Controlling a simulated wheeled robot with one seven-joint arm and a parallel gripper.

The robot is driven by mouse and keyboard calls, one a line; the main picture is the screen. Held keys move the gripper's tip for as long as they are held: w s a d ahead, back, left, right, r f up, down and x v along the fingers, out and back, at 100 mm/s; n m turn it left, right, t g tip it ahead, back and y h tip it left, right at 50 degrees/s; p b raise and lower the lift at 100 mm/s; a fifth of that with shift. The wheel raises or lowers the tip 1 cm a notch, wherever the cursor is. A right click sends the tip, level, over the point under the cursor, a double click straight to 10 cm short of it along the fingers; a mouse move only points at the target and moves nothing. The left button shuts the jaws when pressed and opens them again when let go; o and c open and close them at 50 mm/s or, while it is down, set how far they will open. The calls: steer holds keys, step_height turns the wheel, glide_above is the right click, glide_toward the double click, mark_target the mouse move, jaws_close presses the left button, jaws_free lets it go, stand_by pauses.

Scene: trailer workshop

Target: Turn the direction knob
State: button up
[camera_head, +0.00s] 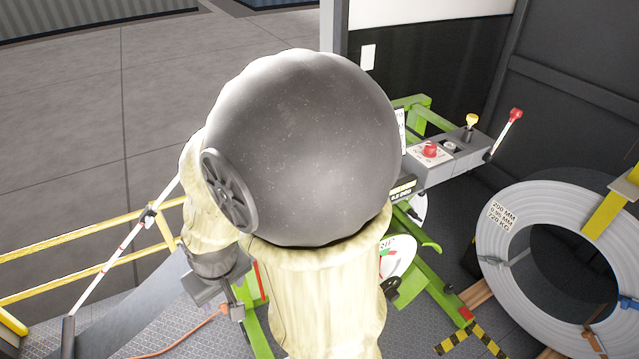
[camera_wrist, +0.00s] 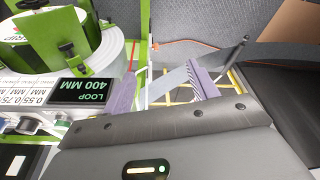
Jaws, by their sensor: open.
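A grey control box (camera_head: 440,165) on a green frame stands right of my arm in the head view. It carries a red button (camera_head: 430,150) and a small dark knob on a light plate (camera_head: 450,146); I cannot tell whether this is the direction knob. In the wrist view, a panel with a "LOOP 400 MM" display (camera_wrist: 85,91) is at the left, with a small grey knob (camera_wrist: 28,125) below it. My gripper (camera_wrist: 163,84) is open, its two fingers apart and right of the display. No knob shows between them.
A large coil (camera_head: 505,240) stands at the right. Yellow railings (camera_head: 80,237) run at the left. My arm hides the middle of the head view.

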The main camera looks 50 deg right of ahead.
steer(key=w+d+m+t+h+p, duration=0.1)
steer(key=w+d+t+h, duration=0.25)
steer(key=d, duration=1.85)
steer(key=s+d+r+t, duration=0.2)
steer(key=s+d+t, duration=0.1)
steer(key=s+d, duration=0.1)
steer(key=s+d+r+m+t+p, duration=0.1)
steer(key=s+d+r+t, duration=0.2)
steer(key=d, duration=0.4)
steer(key=shift+s+d+t+y, duration=0.15)
steer(key=shift+s+t+y, duration=0.3)
steer(key=shift+s, duration=0.75)
steer(key=shift+w, duration=0.1)
steer(key=p+x, duration=0.1)
steer(key=x, duration=1.6)
steer(key=shift+d+p, duration=0.25)
steer(key=shift+p, duration=0.1)
